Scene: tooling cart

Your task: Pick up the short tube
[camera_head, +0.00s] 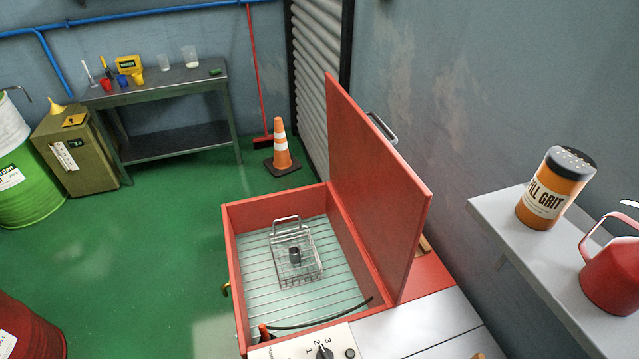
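A short dark tube (295,256) stands in a small wire basket (315,272) with a raised handle. The basket rests on the slatted floor of an open red box (233,262). The tube looks upright, with the basket's wires around it. Neither of my grippers shows in the head view.
The box's red lid (375,185) stands open along its right side. A black hose or cord (325,318) lies inside near the front. A control panel with a knob (324,352) is at the front edge. A grey shelf (520,250) at right holds a shaker (553,190) and a red can (612,275).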

